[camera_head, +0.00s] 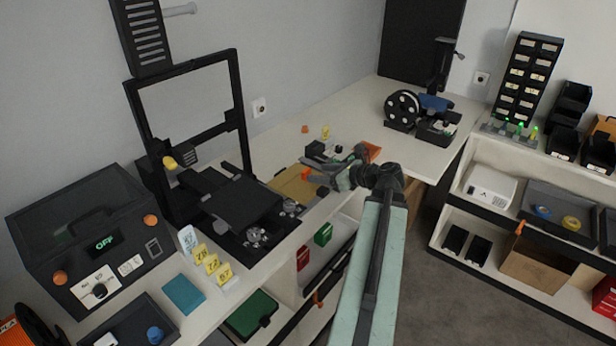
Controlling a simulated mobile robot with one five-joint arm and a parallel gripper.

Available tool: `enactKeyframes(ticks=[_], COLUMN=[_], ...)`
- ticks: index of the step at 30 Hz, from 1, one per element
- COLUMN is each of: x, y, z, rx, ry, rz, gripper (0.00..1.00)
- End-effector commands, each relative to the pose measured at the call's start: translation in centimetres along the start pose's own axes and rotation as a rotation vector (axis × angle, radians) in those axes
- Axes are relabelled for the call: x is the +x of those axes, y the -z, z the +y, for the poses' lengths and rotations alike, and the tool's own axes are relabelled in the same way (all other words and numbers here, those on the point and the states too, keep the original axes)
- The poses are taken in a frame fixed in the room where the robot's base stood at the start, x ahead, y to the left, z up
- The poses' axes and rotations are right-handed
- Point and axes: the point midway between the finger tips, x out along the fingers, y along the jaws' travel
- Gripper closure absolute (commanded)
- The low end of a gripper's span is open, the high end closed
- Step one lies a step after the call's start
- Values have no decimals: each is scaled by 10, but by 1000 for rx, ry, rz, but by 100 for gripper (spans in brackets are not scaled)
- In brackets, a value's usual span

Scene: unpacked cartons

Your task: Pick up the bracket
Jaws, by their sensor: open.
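My arm reaches up from the bottom of the view to the bench, and my gripper (308,170) points left over it. The gripper is open, its jaws above or close to a tan mat (291,187). A small orange piece (305,174) shows at the jaw tips. I cannot tell whether it is the bracket, or whether it touches the jaws. Small dark items (322,150) lie just behind the gripper. My gripper and wrist hide part of this area, and no bracket can be clearly made out.
A black 3D printer (235,205) stands left of the gripper, its frame rising high. A dark machine (85,235) with a display is at far left. A spool (402,108) and a small device stand at the back right. Bench between is mostly clear.

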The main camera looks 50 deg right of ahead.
Motion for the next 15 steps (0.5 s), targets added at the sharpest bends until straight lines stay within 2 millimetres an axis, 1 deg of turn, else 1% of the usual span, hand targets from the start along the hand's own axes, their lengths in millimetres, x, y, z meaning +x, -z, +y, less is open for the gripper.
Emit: enactKeyframes(ticks=[5, 6, 9, 15], x=[28, 35, 48, 48], y=[12, 12, 9, 7], z=[-1, -1, -1, -1], rx=[-1, 0, -1, 0], ry=[-2, -2, -1, 1], rz=[0, 0, 0, 0], gripper=[42, 42, 42, 42])
